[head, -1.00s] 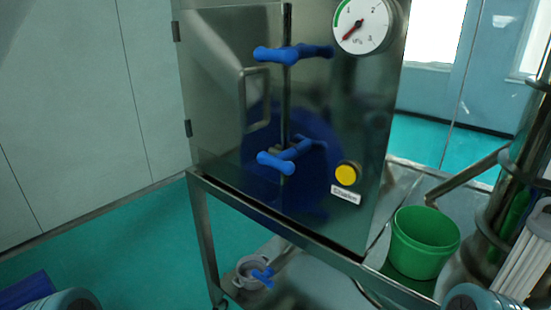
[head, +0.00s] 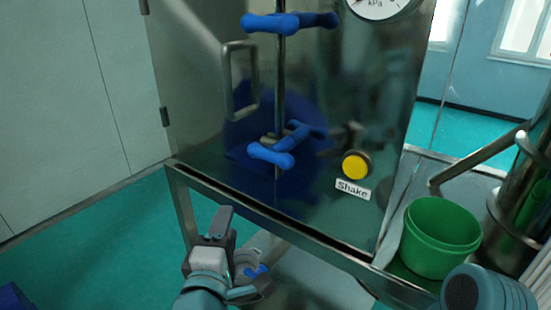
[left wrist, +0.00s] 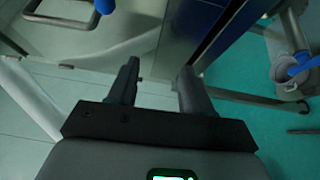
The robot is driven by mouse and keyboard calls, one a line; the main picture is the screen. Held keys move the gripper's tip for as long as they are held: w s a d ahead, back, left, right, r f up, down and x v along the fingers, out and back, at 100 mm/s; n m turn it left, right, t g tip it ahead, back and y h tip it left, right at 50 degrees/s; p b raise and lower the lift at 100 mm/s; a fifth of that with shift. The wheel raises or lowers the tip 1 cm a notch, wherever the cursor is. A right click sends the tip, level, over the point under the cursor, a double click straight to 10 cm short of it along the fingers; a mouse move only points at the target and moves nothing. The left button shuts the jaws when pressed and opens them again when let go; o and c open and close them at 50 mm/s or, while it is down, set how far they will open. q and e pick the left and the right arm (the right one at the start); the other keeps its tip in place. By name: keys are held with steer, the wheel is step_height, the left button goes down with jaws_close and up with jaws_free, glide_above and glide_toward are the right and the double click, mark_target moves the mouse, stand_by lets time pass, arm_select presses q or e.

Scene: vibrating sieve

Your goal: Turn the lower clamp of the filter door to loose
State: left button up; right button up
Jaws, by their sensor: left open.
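The lower clamp (head: 270,154) is a blue T-shaped handle on the steel filter door (head: 200,110). Its bar lies tilted, with the near left end lower than the right end. My left gripper (head: 245,246) is open and empty, below the clamp and a little left of it, apart from it. In the left wrist view its two dark fingers (left wrist: 160,68) stand apart with nothing between them. A blue knob (left wrist: 104,6), probably an end of the lower clamp, shows at that view's top edge. My right gripper is out of view.
The similar blue upper clamp (head: 270,23) and a door handle (head: 228,85) are above. A yellow button (head: 355,166) marked Shake sits right of the lower clamp. A frame rail (head: 270,222) runs below the door. A green bucket (head: 440,238) stands right.

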mark_target(268, 159)
arm_select(q)
steer(key=s+d+r+m+t+h, duration=0.1)
steer(key=s+d+r+h, duration=0.3)
steer(key=r, duration=0.4)
steer(key=shift+y, duration=0.6)
steer(key=p+x, duration=0.1)
steer(key=x, duration=0.4)
steer(key=p+x, duration=0.1)
steer(key=x, duration=0.4)
steer(key=p+x, duration=0.2)
steer(key=x, duration=0.2)
steer(key=shift+w+d+f, duration=0.2)
steer(key=shift+w+d, duration=0.15)
steer(key=shift+w+d+r, duration=0.2)
steer(key=shift+w, duration=0.2)
steer(key=shift+w+f, duration=0.15)
steer(key=shift+w, duration=0.2)
steer(key=shift+s, duration=0.15)
steer(key=c, duration=0.9)
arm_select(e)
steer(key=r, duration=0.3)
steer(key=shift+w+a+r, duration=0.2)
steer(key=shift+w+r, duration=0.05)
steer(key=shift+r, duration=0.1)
